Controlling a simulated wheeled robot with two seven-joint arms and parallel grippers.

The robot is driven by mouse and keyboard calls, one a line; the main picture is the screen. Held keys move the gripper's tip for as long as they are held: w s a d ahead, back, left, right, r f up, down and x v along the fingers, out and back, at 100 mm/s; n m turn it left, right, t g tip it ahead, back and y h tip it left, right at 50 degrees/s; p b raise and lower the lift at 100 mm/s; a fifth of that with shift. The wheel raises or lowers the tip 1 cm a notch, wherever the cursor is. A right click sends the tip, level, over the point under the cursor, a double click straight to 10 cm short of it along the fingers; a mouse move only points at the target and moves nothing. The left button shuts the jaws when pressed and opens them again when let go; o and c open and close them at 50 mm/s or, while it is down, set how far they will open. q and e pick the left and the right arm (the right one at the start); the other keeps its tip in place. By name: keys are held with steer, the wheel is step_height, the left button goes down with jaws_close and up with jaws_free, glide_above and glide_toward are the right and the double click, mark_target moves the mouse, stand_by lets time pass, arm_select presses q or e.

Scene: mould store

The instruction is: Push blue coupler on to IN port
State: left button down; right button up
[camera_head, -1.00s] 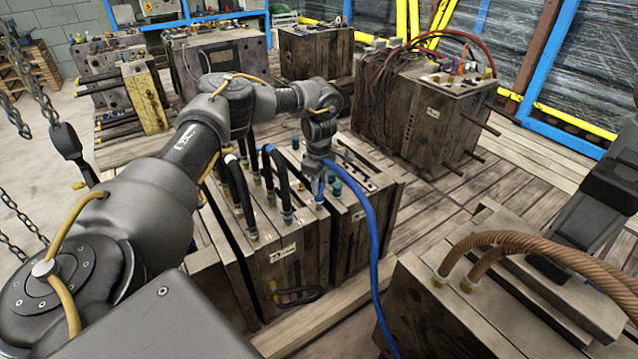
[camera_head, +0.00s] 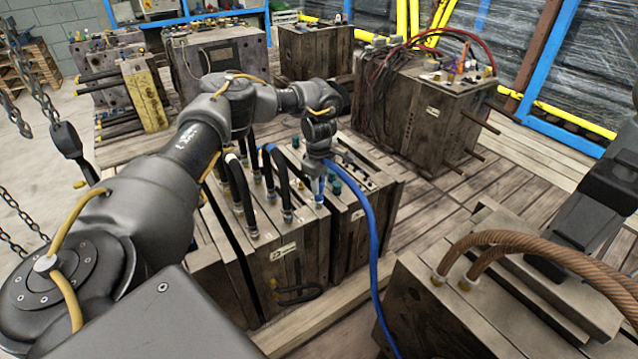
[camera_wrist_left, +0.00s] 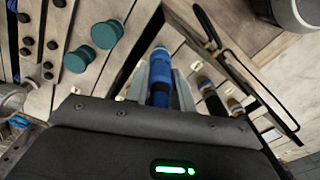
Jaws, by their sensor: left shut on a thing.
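The blue coupler (camera_wrist_left: 160,75) sits between the fingers of my left gripper (camera_wrist_left: 160,78) in the left wrist view, with its tip pointing at the mould top. In the head view my left gripper (camera_head: 318,180) is over the mould (camera_head: 290,262), shut on the coupler at the end of a blue hose (camera_head: 372,235). The coupler's lower end (camera_head: 320,198) is at the mould's top face; I cannot tell if it is seated on a port. The IN port's marking is not readable. Of my right side only a dark arm part (camera_head: 612,180) shows.
Black hoses (camera_head: 282,180) stand close left of the gripper on the same mould. Teal caps (camera_wrist_left: 104,34) are beside the coupler. A mould with brown hoses (camera_head: 520,243) stands at front right. Chains (camera_head: 15,110) hang at left. Wooden boards (camera_head: 470,205) lie clear at right.

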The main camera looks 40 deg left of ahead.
arm_select(q)
steer(key=shift+f, duration=0.2)
steer(key=shift+f, duration=0.35)
steer(key=shift+f, duration=0.7)
stand_by(1.3)
stand_by(0.6)
steer(key=c, duration=1.1)
jaws_free()
steer(key=shift+f, duration=0.1)
